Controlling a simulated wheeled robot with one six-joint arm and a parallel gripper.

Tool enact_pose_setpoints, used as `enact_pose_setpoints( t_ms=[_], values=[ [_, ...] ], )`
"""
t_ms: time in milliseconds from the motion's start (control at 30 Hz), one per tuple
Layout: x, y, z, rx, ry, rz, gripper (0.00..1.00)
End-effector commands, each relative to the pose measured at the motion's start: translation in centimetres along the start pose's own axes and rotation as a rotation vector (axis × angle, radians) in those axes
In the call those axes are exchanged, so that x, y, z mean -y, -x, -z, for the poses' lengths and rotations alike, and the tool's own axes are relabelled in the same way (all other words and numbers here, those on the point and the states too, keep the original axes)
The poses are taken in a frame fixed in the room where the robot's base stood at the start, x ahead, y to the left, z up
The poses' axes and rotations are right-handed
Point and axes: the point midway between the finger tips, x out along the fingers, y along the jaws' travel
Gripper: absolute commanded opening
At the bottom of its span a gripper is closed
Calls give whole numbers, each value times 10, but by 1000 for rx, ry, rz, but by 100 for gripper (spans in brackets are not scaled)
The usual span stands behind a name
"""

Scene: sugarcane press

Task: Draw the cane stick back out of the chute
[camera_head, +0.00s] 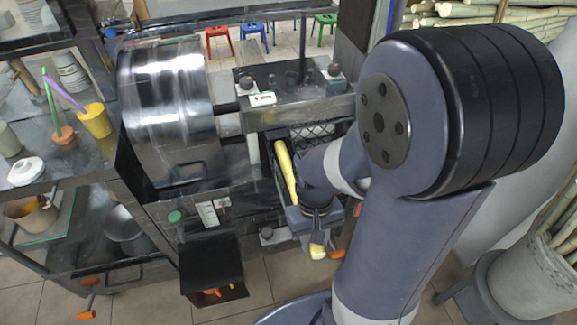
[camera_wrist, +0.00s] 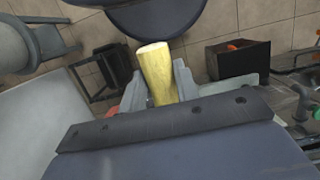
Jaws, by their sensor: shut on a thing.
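The yellow cane stick (camera_head: 286,172) shows in the head view as a length left of my wrist, with a short end (camera_head: 317,250) below it. My wrist hides the middle. Its upper end is beside the dark, mesh-fronted part of the press (camera_head: 310,133). I cannot make out the chute's mouth or tell whether the stick is inside it. In the wrist view the stick's pale end (camera_wrist: 153,52) stands out between the two grey fingers of my gripper (camera_wrist: 158,85), which is shut on it.
A shiny metal drum (camera_head: 168,105) stands left of the stick. A black open box (camera_head: 212,268) is below, also in the wrist view (camera_wrist: 236,60). A bin of canes (camera_head: 520,280) stands at right. Cups, including a yellow one (camera_head: 95,121), are on the left counter.

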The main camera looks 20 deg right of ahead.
Motion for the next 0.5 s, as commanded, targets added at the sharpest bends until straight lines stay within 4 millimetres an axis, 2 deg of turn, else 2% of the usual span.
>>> enact_pose_setpoints(
  t_ms=[500],
  values=[
    [0, -6, -26, 4, 0, 0, 7]
  ],
)
